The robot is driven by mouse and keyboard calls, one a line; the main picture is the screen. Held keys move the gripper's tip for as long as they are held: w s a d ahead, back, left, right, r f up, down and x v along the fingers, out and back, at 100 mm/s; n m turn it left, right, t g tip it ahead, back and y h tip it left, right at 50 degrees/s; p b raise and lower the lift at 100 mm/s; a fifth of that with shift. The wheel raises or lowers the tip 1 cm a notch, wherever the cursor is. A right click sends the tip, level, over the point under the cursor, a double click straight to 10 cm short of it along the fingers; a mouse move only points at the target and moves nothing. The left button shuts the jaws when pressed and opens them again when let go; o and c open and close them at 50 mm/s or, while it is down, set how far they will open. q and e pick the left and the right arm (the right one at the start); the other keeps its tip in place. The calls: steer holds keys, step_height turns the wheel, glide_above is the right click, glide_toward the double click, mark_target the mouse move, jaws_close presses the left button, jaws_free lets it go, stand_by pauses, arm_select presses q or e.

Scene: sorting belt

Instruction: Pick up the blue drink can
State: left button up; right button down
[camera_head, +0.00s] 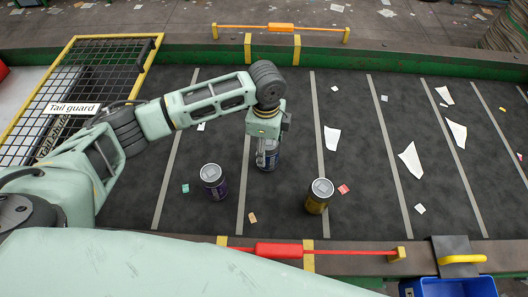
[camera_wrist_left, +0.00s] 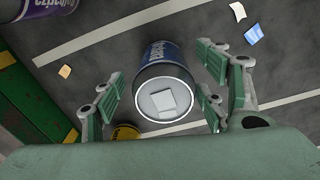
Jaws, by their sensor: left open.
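The blue drink can (camera_head: 267,159) stands upright on the dark belt, directly below my left gripper (camera_head: 267,142), which hides part of it in the head view. In the left wrist view the blue can (camera_wrist_left: 156,55) shows its blue side and grey top with a pale square. It lies between the two green finger pads of the left gripper (camera_wrist_left: 160,82), with gaps showing on both sides. The left gripper is open and holds nothing. My right gripper is not in view.
A purple can (camera_head: 214,186) stands left of the blue can, and a gold can (camera_head: 317,204) stands to its right and nearer. Flat white scraps (camera_head: 411,160) lie on the right of the belt. A red-and-yellow bar (camera_head: 280,250) edges the near side; a blue bin (camera_head: 455,288) sits front right.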

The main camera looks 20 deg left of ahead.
arm_select(q)
steer(key=shift+s+d+f+p, duration=0.15)
steer(key=shift+d+f+p, duration=0.4)
steer(key=shift+f, duration=0.2)
steer(key=f, duration=0.2)
steer(key=f+p, duration=0.1)
steer(key=shift+a+f, duration=0.25)
steer(key=shift+f, duration=0.35)
steer(key=shift+d+r, duration=0.1)
steer(key=c, duration=0.8)
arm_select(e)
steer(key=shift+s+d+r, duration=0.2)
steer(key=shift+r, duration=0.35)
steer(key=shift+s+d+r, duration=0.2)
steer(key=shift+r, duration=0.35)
